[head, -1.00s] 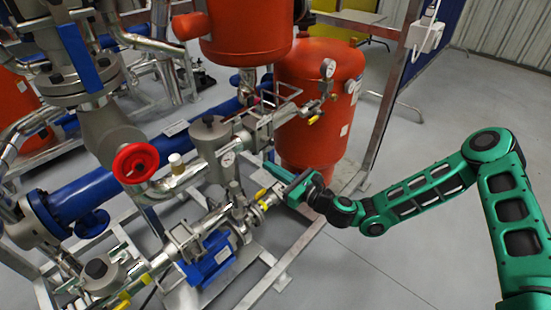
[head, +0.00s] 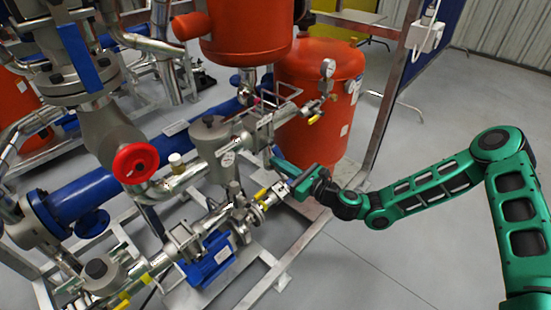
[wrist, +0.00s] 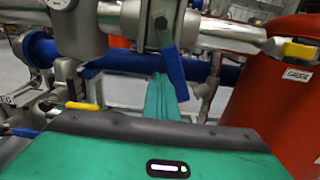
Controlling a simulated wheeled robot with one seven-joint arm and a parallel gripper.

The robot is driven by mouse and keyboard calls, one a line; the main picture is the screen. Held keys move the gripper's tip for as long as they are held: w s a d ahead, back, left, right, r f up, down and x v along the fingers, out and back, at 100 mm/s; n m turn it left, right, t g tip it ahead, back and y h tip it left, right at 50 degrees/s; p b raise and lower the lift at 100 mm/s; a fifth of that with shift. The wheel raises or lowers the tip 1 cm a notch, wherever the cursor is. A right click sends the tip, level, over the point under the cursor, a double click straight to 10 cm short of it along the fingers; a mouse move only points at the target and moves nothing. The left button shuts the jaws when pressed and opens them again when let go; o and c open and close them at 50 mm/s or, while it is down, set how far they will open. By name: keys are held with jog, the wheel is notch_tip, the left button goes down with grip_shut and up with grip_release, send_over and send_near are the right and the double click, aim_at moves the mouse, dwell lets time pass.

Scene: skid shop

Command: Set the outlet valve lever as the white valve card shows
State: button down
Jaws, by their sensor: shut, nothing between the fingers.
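My gripper (head: 276,161) is shut and empty in the head view, among the pipes in front of the red tank. In the wrist view its green fingers (wrist: 160,92) point away from me. A blue lever (wrist: 172,65) hangs down from a valve (wrist: 160,20), tilted slightly, with its lower end beside or over the fingers. I cannot tell whether they touch. No view shows clearly whether this is the outlet valve lever. A small white tag (head: 228,158) hangs on the pipework in the head view; I cannot read it or tell if it is the valve card.
Yellow handles show in the wrist view at left (wrist: 80,106) and right (wrist: 298,51). The red tank (head: 310,130) stands behind the gripper. Floor at right is clear.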

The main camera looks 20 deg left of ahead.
jog(key=shift+w+d+r, duration=0.15)
jog(key=shift+w+d, duration=0.1)
jog(key=shift+w, duration=0.3)
jog(key=shift+w+d+r, duration=0.15)
jog(key=shift+w+d, duration=0.05)
jog(key=shift+w, duration=0.3)
jog(key=shift+w+d+r, duration=0.2)
jog(key=shift+w+r, duration=0.2)
jog(key=shift+w, duration=0.1)
jog(key=shift+w+d+r, duration=0.2)
jog(key=shift+w+r, duration=0.15)
jog(key=shift+w, duration=0.15)
jog(key=shift+w+d+r, duration=0.15)
jog(key=shift+w+r, duration=0.25)
jog(key=shift+r, duration=0.15)
jog(key=shift+w+d+r, duration=0.15)
jog(key=shift+w+r, duration=0.2)
jog(key=shift+r, duration=0.3)
